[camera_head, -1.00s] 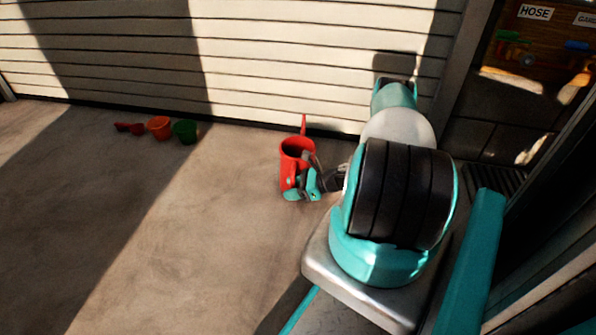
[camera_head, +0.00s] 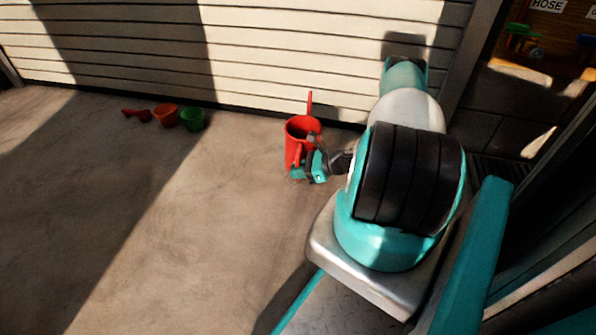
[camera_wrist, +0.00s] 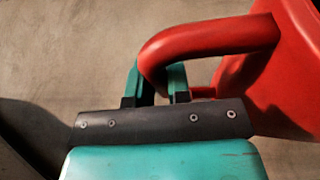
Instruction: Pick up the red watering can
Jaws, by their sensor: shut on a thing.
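The red watering can (camera_head: 297,139) is upright in front of the slatted wall in the head view, its spout pointing up and its open top visible. My gripper (camera_head: 313,168) is at its near right side, against the can's handle. In the wrist view the red curved handle (camera_wrist: 205,38) passes between the teal fingers of my gripper (camera_wrist: 160,82), which are shut on it. The can's body (camera_wrist: 290,70) fills the right side of that view. Whether the can's base touches the floor is hard to tell.
A dark shelf area is at the right.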

